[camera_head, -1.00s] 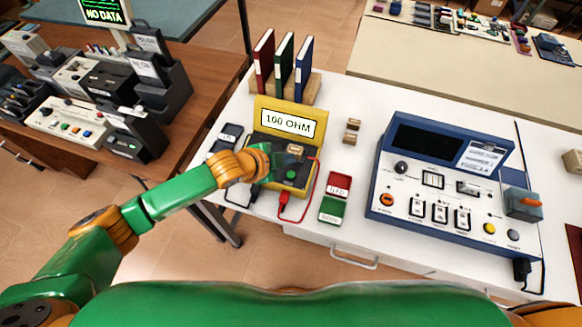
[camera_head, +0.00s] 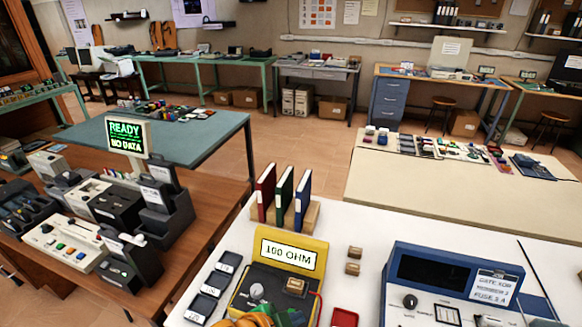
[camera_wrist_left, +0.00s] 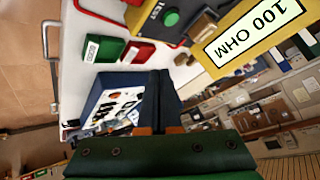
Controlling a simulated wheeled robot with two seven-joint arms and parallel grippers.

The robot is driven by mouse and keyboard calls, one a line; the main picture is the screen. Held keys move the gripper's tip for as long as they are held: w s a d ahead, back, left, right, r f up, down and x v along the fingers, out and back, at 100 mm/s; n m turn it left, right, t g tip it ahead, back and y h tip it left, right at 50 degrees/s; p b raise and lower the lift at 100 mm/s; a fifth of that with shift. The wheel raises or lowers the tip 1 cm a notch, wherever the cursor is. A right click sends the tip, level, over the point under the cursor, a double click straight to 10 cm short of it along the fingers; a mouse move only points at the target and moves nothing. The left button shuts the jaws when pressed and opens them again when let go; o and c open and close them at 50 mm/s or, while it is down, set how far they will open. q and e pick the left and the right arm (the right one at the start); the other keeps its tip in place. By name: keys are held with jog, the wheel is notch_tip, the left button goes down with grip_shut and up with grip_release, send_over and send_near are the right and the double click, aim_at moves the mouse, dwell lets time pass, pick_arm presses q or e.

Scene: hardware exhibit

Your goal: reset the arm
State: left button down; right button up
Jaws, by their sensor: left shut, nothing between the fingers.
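My left gripper (camera_wrist_left: 159,78) shows in the left wrist view with its dark fingers together and nothing between them. In the head view only the orange wrist of my left arm shows at the bottom edge, in front of the yellow tester box (camera_head: 262,275). A small tan block (camera_head: 295,286) sits on the box's dark panel. A green button (camera_wrist_left: 171,18) shows on it in the wrist view. My right gripper is out of view.
A blue instrument (camera_head: 440,280) stands on the white table (camera_head: 350,215) to the right. Binders (camera_head: 284,195) stand in a wooden rack behind the box. Two tan blocks (camera_head: 354,260) lie between. Dark labelled trays (camera_head: 210,290) lie left. Open table lies behind the instrument.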

pick_arm(q)
jog(key=s+a+f+n+g+y, duration=0.1)
jog(key=s+a+f+n+y, duration=0.15)
jog(key=s+a+n, duration=0.5)
jog(key=s+a+f+n+g+y, duration=0.2)
jog(key=s+a+n+y, duration=0.25)
jog(key=s+a, duration=0.45)
notch_tip(320, 180, down, 19)
jog(key=s+a+g+b, duration=0.1)
jog(key=s+b, duration=0.1)
jog(key=s+a+f+g+b, duration=0.1)
jog(key=s+a+f, duration=0.1)
jog(key=s+f, duration=0.8)
jog(key=shift+s+h, duration=0.3)
jog(key=shift+s, duration=0.5)
jog(key=shift+a, duration=0.1)
